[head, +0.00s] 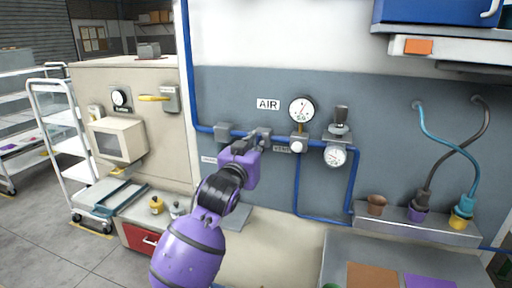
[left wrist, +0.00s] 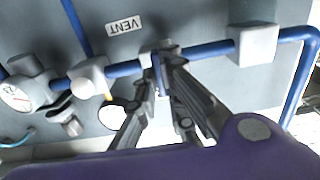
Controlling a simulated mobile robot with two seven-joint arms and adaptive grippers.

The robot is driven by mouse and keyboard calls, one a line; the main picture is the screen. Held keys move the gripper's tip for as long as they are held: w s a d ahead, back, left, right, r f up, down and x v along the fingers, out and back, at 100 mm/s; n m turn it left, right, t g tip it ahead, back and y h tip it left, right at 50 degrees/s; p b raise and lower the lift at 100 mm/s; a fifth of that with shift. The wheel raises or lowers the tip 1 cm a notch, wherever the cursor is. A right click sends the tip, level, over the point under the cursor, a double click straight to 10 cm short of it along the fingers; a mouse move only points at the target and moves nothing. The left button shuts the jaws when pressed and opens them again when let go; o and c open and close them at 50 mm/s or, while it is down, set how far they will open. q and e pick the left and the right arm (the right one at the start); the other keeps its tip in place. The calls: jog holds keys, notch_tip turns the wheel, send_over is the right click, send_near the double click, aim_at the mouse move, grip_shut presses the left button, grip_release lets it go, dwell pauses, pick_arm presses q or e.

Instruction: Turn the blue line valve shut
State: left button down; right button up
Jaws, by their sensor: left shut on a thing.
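The blue line (head: 205,129) runs along the grey wall panel under the AIR label (head: 268,104). My left gripper (head: 256,140) is up against this line and shut on the blue line valve, whose grey body (head: 264,132) shows just beyond the fingers. In the left wrist view, my gripper's fingers (left wrist: 160,72) reach to the valve (left wrist: 160,47) on the blue pipe. The fingers hide most of the handle, so its angle cannot be told. My right gripper is not in view.
To the right of the valve are an upper gauge (head: 301,110) and a lower gauge (head: 335,156). A grey pipe block (head: 223,132) is close on the left. A shelf (head: 400,222) with cups and hoses juts out at right. A beige machine (head: 128,120) stands at left.

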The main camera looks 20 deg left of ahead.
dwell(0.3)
pick_arm(q)
jog(key=c, duration=1.9)
grip_release()
jog(key=shift+o, duration=0.2)
jog(key=s, duration=1.2)
jog(key=shift+a, duration=0.2)
